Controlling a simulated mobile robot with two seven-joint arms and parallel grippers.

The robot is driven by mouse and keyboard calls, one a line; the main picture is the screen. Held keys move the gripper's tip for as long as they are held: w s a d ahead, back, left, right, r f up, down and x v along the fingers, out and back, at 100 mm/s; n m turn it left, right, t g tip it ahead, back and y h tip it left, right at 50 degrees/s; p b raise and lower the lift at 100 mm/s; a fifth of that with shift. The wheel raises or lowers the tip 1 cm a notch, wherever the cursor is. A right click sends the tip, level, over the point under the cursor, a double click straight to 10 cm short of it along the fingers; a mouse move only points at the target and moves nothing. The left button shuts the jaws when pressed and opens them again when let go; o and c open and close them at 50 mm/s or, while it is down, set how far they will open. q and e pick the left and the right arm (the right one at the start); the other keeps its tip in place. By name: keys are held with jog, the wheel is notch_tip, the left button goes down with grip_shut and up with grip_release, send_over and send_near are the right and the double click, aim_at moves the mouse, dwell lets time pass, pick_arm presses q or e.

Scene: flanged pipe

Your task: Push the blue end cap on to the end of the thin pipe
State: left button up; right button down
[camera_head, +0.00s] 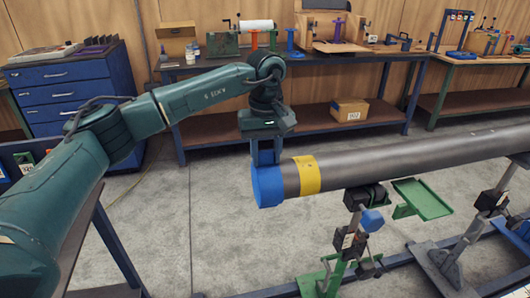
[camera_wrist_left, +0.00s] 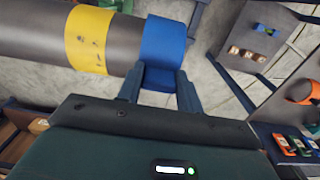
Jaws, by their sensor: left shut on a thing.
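The blue end cap (camera_head: 267,187) sits at the left end of the grey pipe (camera_head: 400,155), with no clear gap between them. How deep it is seated I cannot tell. A yellow band (camera_head: 306,174) circles the pipe near that end. My left gripper (camera_head: 264,156) comes down from above on the cap. In the left wrist view the fingers (camera_wrist_left: 158,92) are shut on a blue tab of the end cap (camera_wrist_left: 165,42), beside the pipe (camera_wrist_left: 35,35). My right gripper is not in view.
Stands with clamps (camera_head: 358,197) hold the pipe above a low blue frame. A green tray (camera_head: 422,199) and a blue knob (camera_head: 372,220) are below it. A workbench (camera_head: 340,60) and blue drawer cabinet (camera_head: 65,85) stand behind. The floor left of the cap is clear.

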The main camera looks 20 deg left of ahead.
pick_arm(q)
jog(key=shift+w+d+p, duration=0.35)
jog(key=shift+w+d, duration=0.15)
jog(key=shift+d, duration=0.15)
dwell(0.7)
dwell(0.3)
jog(key=o, duration=1.3)
jog(key=shift+r+p, duration=2.2)
jog(key=shift+r, duration=0.85)
